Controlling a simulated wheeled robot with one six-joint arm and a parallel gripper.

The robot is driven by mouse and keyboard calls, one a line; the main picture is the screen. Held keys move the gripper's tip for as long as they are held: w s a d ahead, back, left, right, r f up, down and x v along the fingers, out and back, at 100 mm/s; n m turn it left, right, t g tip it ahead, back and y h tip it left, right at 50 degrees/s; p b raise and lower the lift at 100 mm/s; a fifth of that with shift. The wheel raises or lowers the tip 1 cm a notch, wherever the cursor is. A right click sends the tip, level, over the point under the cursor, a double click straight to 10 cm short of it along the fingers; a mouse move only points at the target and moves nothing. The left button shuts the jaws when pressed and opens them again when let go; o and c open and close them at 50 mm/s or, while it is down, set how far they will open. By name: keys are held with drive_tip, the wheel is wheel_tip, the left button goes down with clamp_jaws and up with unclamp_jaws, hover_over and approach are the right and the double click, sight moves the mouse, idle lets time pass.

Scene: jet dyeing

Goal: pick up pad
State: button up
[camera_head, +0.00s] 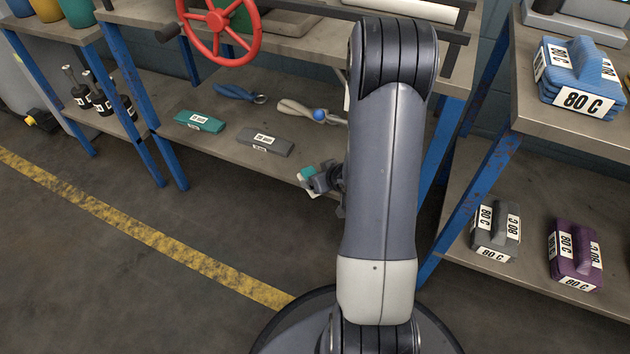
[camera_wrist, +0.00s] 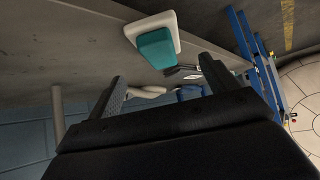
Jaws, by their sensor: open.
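The pad (camera_wrist: 153,40), a white base with a teal block on it, lies near the edge of the lower shelf (camera_wrist: 50,45). In the head view the pad (camera_head: 307,174) shows only partly, behind my gripper (camera_head: 320,184). In the wrist view my gripper (camera_wrist: 166,80) is open, with its two fingers spread and nothing between them. The pad is beyond the fingertips, roughly in line with the gap, and appears apart from them.
A teal block (camera_head: 199,121), a grey block (camera_head: 265,141), a blue-handled tool (camera_head: 238,93) and a beige tool (camera_head: 311,111) lie on the same shelf. A red wheel (camera_head: 218,30) hangs above. A right-hand rack (camera_head: 565,135) holds labelled 80 C blocks. Blue posts (camera_head: 160,140) flank the shelf.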

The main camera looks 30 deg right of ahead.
drive_tip(key=b+x, duration=0.3)
drive_tip(key=x, duration=0.3)
drive_tip(key=shift+w+a+f, duration=0.1)
drive_tip(key=shift+w+f, duration=0.1)
drive_tip(key=shift+f, duration=0.1)
drive_tip(key=shift+r, duration=0.1)
drive_tip(key=shift+c, duration=0.3)
drive_tip(key=c, duration=1.1)
drive_tip(key=shift+r, duration=0.15)
